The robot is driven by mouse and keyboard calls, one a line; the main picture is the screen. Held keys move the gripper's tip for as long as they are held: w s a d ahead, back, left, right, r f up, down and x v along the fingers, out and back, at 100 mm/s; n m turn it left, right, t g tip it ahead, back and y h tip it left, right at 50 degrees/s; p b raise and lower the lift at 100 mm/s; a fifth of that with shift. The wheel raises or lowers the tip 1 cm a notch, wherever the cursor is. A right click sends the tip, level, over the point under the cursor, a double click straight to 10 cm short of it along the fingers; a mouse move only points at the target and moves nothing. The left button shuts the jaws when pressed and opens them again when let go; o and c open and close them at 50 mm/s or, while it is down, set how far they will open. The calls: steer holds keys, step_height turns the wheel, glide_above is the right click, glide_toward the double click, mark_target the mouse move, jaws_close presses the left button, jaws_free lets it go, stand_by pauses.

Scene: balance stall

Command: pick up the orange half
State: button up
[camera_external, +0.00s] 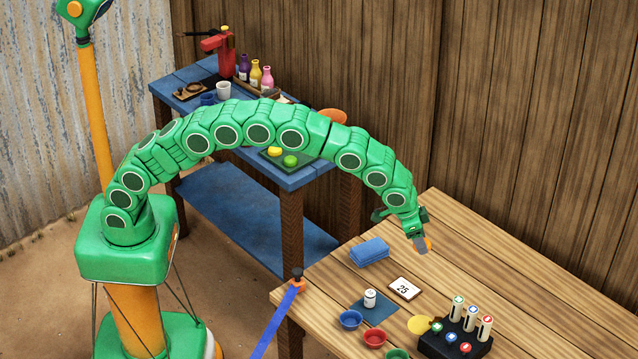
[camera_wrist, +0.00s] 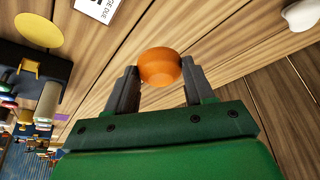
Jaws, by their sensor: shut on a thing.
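The orange half (camera_wrist: 160,67) is between the two dark fingers of my gripper (camera_wrist: 160,85) in the wrist view, with its rounded orange side showing. My gripper is shut on it. The orange half appears to be above the tabletop; the exact height is hard to tell.
A blue table (camera_external: 250,210) with bottles stands behind my arm.

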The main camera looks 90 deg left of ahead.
steer(key=s+r, duration=0.3)
steer(key=s, duration=0.4)
steer(key=shift+a, duration=0.25)
